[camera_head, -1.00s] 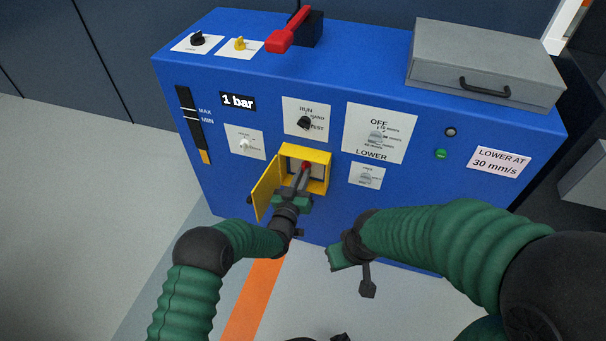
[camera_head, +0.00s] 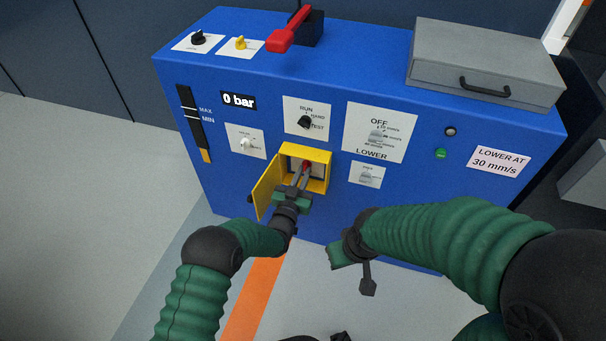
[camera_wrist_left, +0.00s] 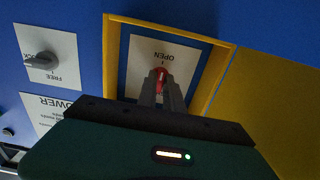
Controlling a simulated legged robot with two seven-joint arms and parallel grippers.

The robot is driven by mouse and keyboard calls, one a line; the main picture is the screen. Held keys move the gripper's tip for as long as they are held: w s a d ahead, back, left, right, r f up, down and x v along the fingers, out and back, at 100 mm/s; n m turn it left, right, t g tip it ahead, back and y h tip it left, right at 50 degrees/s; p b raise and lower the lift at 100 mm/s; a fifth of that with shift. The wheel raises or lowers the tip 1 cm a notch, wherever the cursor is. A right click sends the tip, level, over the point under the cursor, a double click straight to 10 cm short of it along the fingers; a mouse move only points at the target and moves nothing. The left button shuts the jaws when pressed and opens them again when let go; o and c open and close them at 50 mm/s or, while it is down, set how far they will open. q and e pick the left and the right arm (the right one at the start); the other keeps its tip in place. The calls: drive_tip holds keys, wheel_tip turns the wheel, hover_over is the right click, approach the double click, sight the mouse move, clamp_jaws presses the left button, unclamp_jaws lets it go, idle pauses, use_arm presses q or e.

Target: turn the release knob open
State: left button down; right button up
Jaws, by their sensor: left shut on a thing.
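The red release knob (camera_head: 307,164) sits inside an open yellow box (camera_head: 320,157) on the front of the blue cabinet. My left gripper (camera_head: 303,174) reaches into the box and is shut on the knob. In the left wrist view the knob (camera_wrist_left: 161,76) shows red between the fingers, on a white plate (camera_wrist_left: 150,55) marked OPEN, seen upside down. The knob's exact angle is hard to read, as the fingers hide part of it. My right gripper (camera_head: 352,262) hangs below and right of the box, away from the panel controls; its jaws do not show clearly.
The box's yellow door (camera_head: 266,187) stands swung open to the left, beside my left gripper. The pressure display (camera_head: 239,100) reads 0 bar. Several other switches are on the panel around the box. A grey case (camera_head: 485,65) and a red lever (camera_head: 287,32) are on top.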

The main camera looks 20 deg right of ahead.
use_arm(q)
drive_tip(key=c, duration=1.8)
unclamp_jaws()
drive_tip(key=shift+s+f, duration=0.2)
drive_tip(key=shift+f, duration=0.3)
drive_tip(key=o, duration=0.3)
drive_tip(key=shift+w+r, duration=0.1)
drive_tip(key=shift+r, duration=0.2)
drive_tip(key=p+v, duration=0.6)
drive_tip(key=v, duration=1)
drive_tip(key=shift+s+a+p, duration=0.25)
drive_tip(key=shift+s+p, duration=0.05)
